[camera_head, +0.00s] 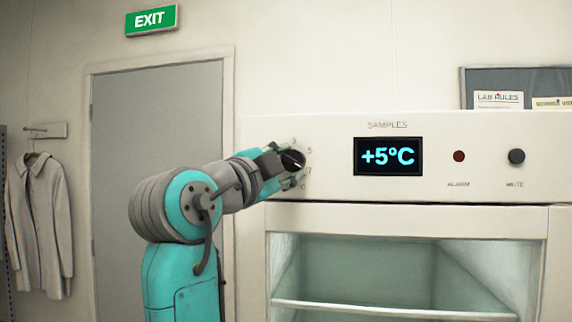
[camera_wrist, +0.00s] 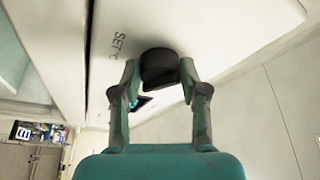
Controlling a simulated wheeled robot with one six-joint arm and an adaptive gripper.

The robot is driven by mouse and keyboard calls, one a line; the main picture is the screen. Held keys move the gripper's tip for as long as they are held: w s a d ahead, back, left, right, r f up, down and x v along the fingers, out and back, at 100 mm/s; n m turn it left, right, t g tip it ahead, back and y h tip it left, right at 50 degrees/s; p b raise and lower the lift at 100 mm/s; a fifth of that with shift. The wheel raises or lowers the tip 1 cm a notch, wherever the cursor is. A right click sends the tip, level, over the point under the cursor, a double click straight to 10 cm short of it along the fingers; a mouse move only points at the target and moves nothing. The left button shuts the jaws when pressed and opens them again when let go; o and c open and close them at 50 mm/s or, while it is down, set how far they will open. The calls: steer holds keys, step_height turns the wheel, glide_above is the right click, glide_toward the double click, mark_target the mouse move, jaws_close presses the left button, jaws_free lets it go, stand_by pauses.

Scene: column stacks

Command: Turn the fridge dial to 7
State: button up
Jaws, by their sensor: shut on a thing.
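The fridge dial (camera_wrist: 158,68) is a dark round knob on the white panel. In the wrist view my gripper (camera_wrist: 158,80) has its two fingers on either side of the dial, shut on it. The lettering "SET °C" is on the panel beside it. In the head view my gripper (camera_head: 284,162) is at the left end of the fridge panel (camera_head: 330,190) and covers part of the dial (camera_head: 293,160). Numbers such as 3, 5 and 7 show around the dial. A white mark shows on the dial; which number it points at cannot be told for sure.
The display (camera_head: 388,156) reads +5°C. To its right are a red alarm light (camera_head: 459,156) and a black mute button (camera_head: 516,156). The glass-fronted fridge compartment (camera_head: 380,275) is below. A grey door (camera_head: 150,170) and a hanging coat (camera_head: 42,215) are at left.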

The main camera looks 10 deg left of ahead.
steer(key=o, duration=1.1)
steer(key=shift+o, duration=0.2)
steer(key=v, duration=1.2)
